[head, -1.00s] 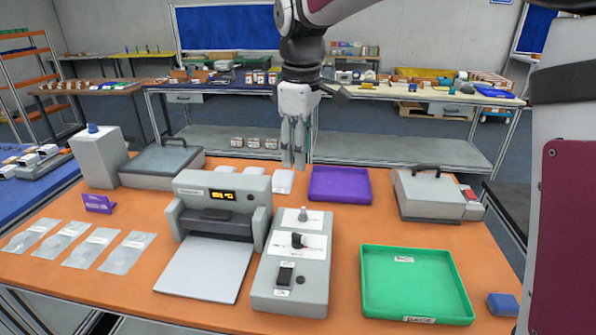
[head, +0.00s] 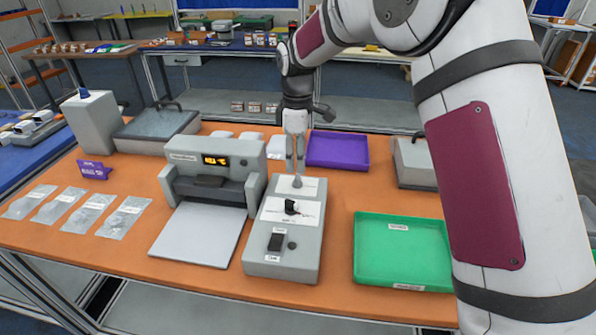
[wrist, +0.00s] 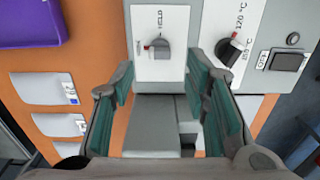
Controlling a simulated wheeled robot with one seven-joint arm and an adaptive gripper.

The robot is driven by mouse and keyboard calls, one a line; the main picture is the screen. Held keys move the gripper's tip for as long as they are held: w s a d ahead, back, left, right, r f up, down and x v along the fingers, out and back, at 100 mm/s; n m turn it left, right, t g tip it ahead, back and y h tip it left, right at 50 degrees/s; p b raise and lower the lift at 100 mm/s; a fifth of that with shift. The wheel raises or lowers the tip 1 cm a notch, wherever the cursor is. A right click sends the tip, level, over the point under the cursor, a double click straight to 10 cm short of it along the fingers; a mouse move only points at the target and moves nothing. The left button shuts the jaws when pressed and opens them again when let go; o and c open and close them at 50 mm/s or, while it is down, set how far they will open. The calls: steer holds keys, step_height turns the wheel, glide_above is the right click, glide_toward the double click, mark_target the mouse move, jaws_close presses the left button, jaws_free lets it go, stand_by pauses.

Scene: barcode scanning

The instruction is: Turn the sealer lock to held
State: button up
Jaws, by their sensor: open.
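The grey control box (head: 255,252) stands beside the sealer (head: 215,175), which has a lit display. Its rear knob, the lock knob (head: 297,183), is partly hidden by my gripper in the head view. In the wrist view the lock knob (wrist: 160,54) sits on a white plate marked HELD, with another label at its left too small to read. Its red-tipped pointer faces the left label, not HELD. My gripper (head: 295,162) is open and empty just above this knob. In the wrist view its teal-padded fingers (wrist: 163,82) are spread, with the knob ahead between them.
A temperature dial (wrist: 230,48) and a black switch (wrist: 286,62) share the box. A green tray (head: 400,252) lies right of it and a purple tray (head: 340,150) behind. Clear pouches (head: 75,212) lie at left on the orange table (head: 335,280).

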mark_target(297, 176)
steer(key=shift+f+p, duration=0.35)
steer(key=shift+f, duration=2.3)
jaws_close()
